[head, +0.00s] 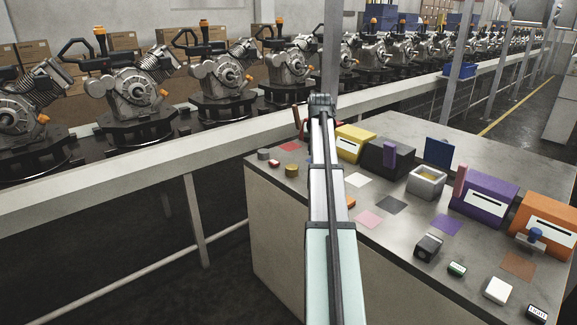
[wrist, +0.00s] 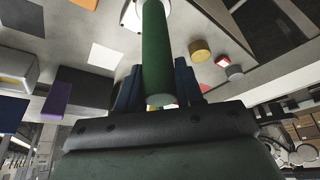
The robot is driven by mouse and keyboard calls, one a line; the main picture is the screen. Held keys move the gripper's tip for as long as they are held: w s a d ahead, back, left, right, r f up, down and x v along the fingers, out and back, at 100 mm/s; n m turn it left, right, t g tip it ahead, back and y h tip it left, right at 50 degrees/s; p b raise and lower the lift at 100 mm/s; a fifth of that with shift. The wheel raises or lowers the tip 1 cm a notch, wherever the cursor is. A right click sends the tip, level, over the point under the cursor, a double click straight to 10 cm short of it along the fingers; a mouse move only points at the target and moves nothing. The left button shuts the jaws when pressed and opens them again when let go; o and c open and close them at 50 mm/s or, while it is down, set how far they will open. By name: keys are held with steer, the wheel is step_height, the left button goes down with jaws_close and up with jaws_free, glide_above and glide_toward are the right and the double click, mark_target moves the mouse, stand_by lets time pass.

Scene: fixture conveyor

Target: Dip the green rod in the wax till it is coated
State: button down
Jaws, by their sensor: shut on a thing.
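The green rod (wrist: 157,50) shows in the wrist view between the two dark blue fingers of my gripper (wrist: 158,82), which is shut on it. The rod's far end runs out of the top of that view, past a white round thing (wrist: 132,16) that I cannot identify. In the head view my own arm hides the rod and the fingers.
A black box with a purple slab (head: 389,154), a yellow box (head: 354,143) and a navy panel (head: 439,152) stand near the pot. Purple (head: 484,198) and orange (head: 545,220) boxes stand to the right. Engines (head: 222,82) line the conveyor behind.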

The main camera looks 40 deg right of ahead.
steer(key=s+d+r+m+g, duration=0.1)
steer(key=s+d+r+m, duration=0.2)
steer(key=s+d, duration=0.5)
steer(key=s+d+r+m+g+h, duration=0.1)
steer(key=s+d+r+m, duration=0.2)
steer(key=s+d, duration=0.6)
steer(key=s+d+r+m+g, duration=0.1)
steer(key=s+d+r+m, duration=0.2)
steer(key=s+d, duration=0.6)
steer(key=d, duration=1.4)
steer(key=shift+s+d+r, duration=0.15)
steer(key=shift+r, duration=0.05)
steer(key=shift+f, duration=6.25)
